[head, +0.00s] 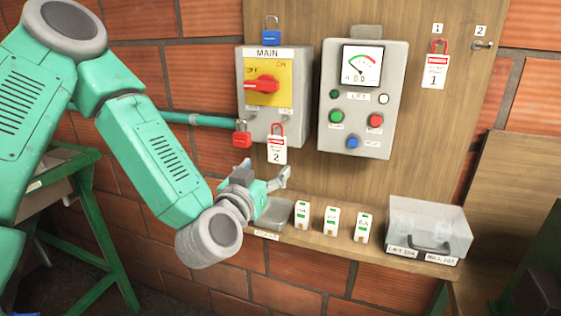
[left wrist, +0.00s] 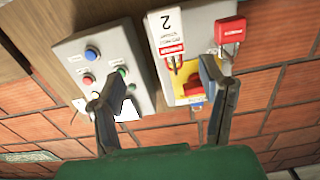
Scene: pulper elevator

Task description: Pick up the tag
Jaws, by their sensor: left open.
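A white and red tag marked 2 (head: 277,150) hangs by its red hasp below the MAIN switch box (head: 246,106). It shows upside down in the left wrist view (left wrist: 171,38). Another tag, marked 1 (head: 435,72), hangs from the board under label 1. My left gripper (head: 266,172) is open and empty, just below the tag marked 2. In the left wrist view its fingers (left wrist: 162,84) are spread, with that tag beyond the gap and apart from them. My right gripper is not in view.
A red padlock (head: 241,138) hangs left of the tag; a blue padlock (head: 271,37) is above the box. The LIFT panel (head: 388,100) is to the right. Below, a shelf (head: 290,238) holds a grey tray (head: 277,213), several small white-and-green items and a clear lidded box (head: 428,226).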

